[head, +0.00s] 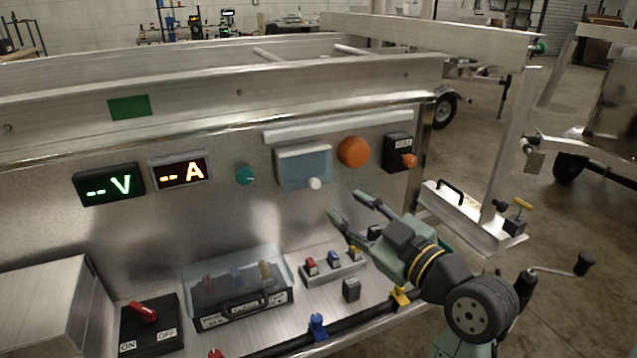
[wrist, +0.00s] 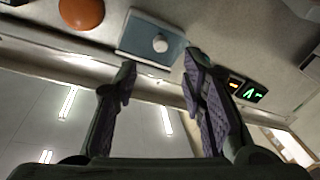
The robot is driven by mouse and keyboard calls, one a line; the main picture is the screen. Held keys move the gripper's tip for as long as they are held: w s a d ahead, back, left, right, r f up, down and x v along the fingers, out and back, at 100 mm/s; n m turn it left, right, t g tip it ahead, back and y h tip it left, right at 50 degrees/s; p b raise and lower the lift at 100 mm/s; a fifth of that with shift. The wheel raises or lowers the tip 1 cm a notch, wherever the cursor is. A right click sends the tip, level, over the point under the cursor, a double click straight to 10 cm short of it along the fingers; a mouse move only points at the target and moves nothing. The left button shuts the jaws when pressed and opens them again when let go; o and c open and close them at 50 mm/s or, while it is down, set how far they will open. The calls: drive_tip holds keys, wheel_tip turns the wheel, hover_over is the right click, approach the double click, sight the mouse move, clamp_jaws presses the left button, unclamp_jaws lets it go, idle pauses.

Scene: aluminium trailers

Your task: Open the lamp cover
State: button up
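A blue-grey rectangular cover (head: 304,164) with a round white knob (head: 315,184) at its lower edge sits flat against the metal panel; it looks shut. The cover (wrist: 140,36) and its knob (wrist: 160,44) also show in the wrist view, seen between and beyond the fingertips. My gripper (head: 348,205) is in front of the panel, below and to the right of the knob, apart from it. In the wrist view my gripper (wrist: 159,66) has its two fingers spread with nothing between them. What lies behind the cover cannot be made out.
An orange dome (head: 354,151) and a black box with an orange knob (head: 400,153) are right of the cover; a green knob (head: 244,175) is left. Below are a clear-lidded box (head: 238,288) and a small switch block (head: 333,269). Open space lies before the panel.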

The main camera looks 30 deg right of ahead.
sight(317, 186)
drive_tip(key=w+p, duration=0.1)
drive_tip(key=w, duration=0.5)
drive_tip(key=w+p, duration=0.1)
drive_tip(key=w, duration=0.3)
drive_tip(key=shift+a+p, duration=0.3)
drive_tip(key=shift+p, duration=0.05)
drive_tip(key=shift+c, duration=0.5)
clamp_jaws()
